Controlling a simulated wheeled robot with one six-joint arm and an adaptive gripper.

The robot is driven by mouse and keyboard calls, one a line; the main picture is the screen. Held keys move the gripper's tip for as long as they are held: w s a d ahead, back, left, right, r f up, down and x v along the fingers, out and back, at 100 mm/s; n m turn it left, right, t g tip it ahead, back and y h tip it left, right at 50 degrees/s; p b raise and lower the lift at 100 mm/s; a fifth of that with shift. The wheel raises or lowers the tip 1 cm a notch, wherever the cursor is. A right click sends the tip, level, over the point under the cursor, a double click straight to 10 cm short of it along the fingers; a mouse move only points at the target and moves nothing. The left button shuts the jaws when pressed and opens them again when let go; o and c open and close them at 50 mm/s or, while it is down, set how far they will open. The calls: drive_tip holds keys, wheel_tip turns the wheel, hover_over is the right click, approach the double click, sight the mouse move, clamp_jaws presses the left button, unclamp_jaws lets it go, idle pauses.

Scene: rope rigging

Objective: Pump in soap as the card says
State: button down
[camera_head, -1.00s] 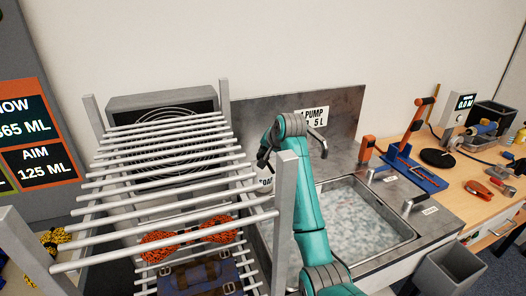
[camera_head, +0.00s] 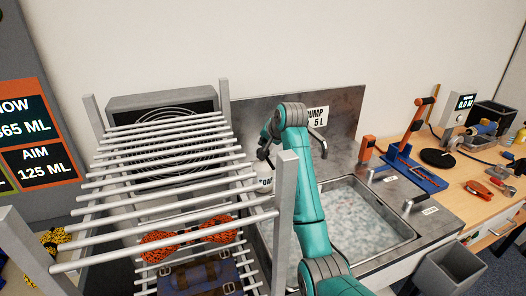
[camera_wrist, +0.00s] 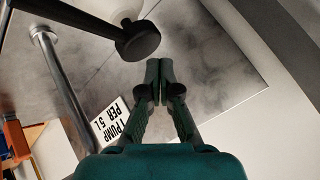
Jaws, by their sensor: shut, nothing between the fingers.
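The soap bottle (camera_head: 265,181) stands behind the rack at the sink's left, mostly hidden in the head view by my arm and the rack; part of its label shows. Its black pump head (camera_wrist: 140,42) shows in the wrist view with a bit of the white bottle (camera_wrist: 120,9). My gripper (camera_wrist: 160,72) is shut and empty, its fingertips close to the pump head; I cannot tell if they touch. The card (camera_wrist: 112,122) reads "1 PUMP PER 5 L"; it is on the backsplash and partly covered by my arm in the head view (camera_head: 317,117).
A steel rack (camera_head: 172,181) fills the left front. The sink (camera_head: 413,236) holds cloudy water. A tap (camera_wrist: 60,70) is close to the pump head. A board (camera_head: 38,165) reads "AIM 125 ML". A workbench (camera_head: 460,205) with tools stands right.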

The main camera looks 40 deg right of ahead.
drive_tip(key=shift+r, duration=2.45)
wheel_tip(320, 180, up, 4)
drive_tip(key=shift+f, duration=0.1)
idle(0.5)
drive_tip(key=shift+f, duration=0.1)
drive_tip(key=shift+f, duration=4.3)
drive_tip(key=shift+f, duration=0.1)
drive_tip(key=shift+f, duration=0.35)
